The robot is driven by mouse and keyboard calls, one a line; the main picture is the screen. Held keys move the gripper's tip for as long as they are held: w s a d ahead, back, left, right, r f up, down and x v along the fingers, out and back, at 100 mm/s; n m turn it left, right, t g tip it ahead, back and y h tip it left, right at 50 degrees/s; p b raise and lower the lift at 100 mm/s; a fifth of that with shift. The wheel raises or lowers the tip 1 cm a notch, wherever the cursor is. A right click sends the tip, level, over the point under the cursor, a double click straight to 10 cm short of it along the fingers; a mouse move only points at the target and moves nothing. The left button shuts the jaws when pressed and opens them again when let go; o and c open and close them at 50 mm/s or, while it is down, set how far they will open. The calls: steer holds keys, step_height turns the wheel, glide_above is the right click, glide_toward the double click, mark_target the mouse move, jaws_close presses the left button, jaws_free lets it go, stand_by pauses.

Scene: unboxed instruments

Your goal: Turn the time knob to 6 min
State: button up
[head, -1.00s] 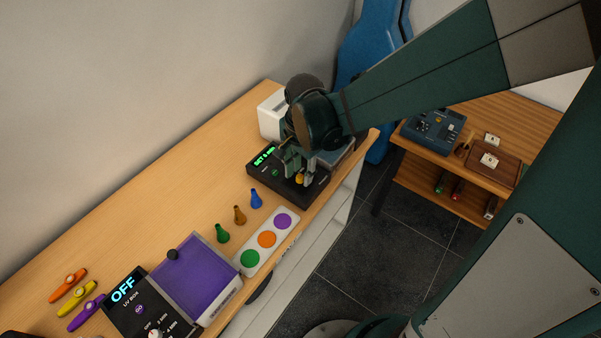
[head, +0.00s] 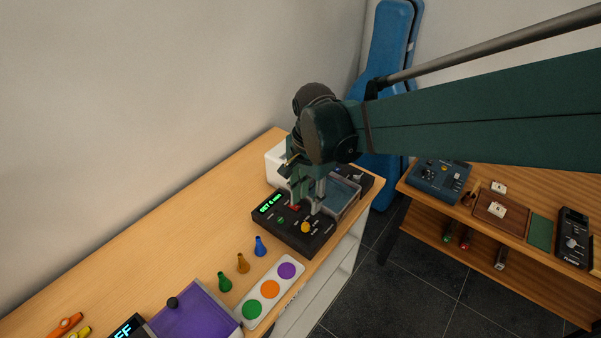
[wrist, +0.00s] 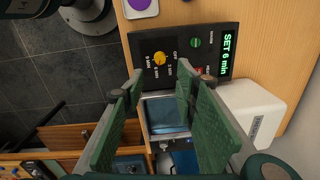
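The timer box (head: 318,243) is black, on the wooden counter. Its green display (head: 270,203) reads "SET 6 min", clearer in the wrist view (wrist: 228,52). The yellow time knob (head: 306,227) is on its top panel, near the box's front edge; in the wrist view the knob (wrist: 160,58) is uncovered, with minute marks beside it. My gripper (head: 306,209) is open and empty above the box, its fingers apart and clear of the knob. In the wrist view the two green-padded fingers (wrist: 160,78) frame the glass-lidded part.
A green button (wrist: 196,42) and a red button (wrist: 199,70) sit near the knob. A white box (wrist: 252,112) stands beside the timer. Small coloured pegs (head: 243,263) and a tray of coloured discs (head: 271,289) lie nearer. A second table (head: 500,245) is at right.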

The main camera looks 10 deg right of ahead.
steer(key=shift+r, duration=0.5)
stand_by(0.3)
steer(key=s+d+r+n+t, duration=0.3)
steer(key=s+d+n, duration=0.2)
steer(key=s+d, duration=0.1)
steer(key=s+d+r+n+t, duration=0.3)
steer(key=s+d+n, duration=0.2)
steer(key=d, duration=0.2)
steer(key=shift+s+t+b, duration=0.3)
steer(key=shift+s+b, duration=0.05)
steer(key=shift+b, duration=0.1)
stand_by(0.4)
